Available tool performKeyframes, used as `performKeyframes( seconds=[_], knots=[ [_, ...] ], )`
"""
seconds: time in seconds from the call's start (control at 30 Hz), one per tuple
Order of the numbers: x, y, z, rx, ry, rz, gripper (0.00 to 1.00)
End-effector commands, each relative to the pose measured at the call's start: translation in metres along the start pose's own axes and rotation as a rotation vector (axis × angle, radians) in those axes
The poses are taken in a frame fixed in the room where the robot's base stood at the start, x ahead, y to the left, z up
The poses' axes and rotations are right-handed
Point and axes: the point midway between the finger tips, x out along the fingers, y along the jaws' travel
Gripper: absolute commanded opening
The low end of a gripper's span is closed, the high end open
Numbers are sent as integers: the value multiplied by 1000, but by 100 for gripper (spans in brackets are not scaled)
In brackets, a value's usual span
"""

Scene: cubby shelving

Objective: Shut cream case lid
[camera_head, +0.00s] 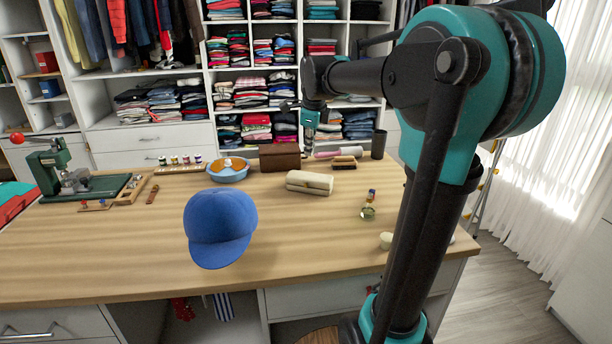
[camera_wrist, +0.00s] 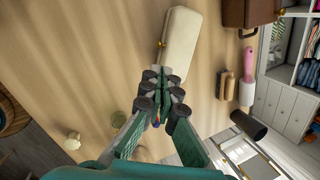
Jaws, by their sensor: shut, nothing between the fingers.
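The cream case (camera_head: 310,183) lies on the wooden table right of the middle, a long rounded box with a seam along its side. It also shows in the wrist view (camera_wrist: 182,45), top centre, with a small gold clasp on its near left edge. Its lid looks down or nearly down; I cannot tell whether it is fully shut. My gripper (camera_wrist: 164,88) is shut and empty, its tips close to the near end of the case in the wrist view. In the head view my gripper (camera_head: 310,132) hangs above the table's back part; contact is not clear.
A brown box (camera_head: 280,157), a brush (camera_head: 344,162), a pink roller (camera_wrist: 247,78) and a dark cup (camera_head: 378,144) stand behind or right of the case. A blue cap (camera_head: 220,228) is at front left. A small bottle (camera_head: 368,205) stands right.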

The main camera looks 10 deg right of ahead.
Motion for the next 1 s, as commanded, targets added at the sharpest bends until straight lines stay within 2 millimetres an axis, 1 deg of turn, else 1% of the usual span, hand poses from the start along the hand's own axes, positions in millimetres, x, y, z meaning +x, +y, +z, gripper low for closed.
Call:
performKeyframes(
  seconds=[0.17,0.4,0.6,0.7,0.8,1.0],
  knots=[
    [27,0,0,-2,0,0,0],
    [75,0,0,-3,0,0,0],
    [109,0,0,-3,0,0,0],
    [122,0,0,-3,0,0,0],
    [129,0,0,-3,0,0,0],
    [135,0,0,-4,0,0,0]
  ],
)
